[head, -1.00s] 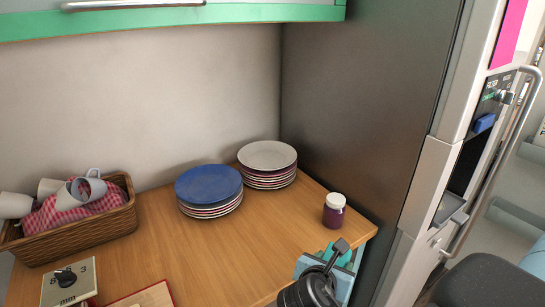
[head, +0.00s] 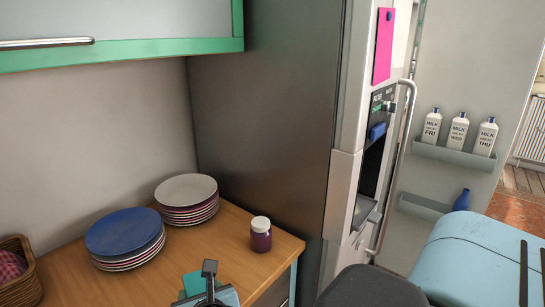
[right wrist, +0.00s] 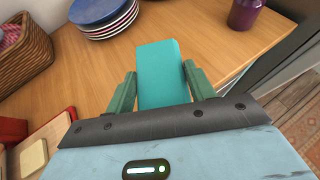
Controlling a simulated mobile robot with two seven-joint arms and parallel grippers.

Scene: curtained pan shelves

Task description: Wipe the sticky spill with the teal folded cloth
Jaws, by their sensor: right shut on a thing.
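The teal folded cloth (right wrist: 162,72) is held between the two green fingers of my right gripper (right wrist: 162,90) in the right wrist view, above the wooden counter. In the head view the cloth (head: 193,283) shows partly at the bottom edge, in front of and left of the purple jar, beside my right gripper (head: 207,292). I cannot tell whether the cloth touches the counter. No sticky spill can be made out in either view. My left gripper is not in view.
On the counter (head: 215,250) stand a blue-topped plate stack (head: 124,235), a white-topped stack (head: 187,195) and a purple jar (head: 261,238) with a white lid. A wicker basket (head: 20,285) is at left. A tall dark cabinet side (head: 265,120) bounds the counter at right.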

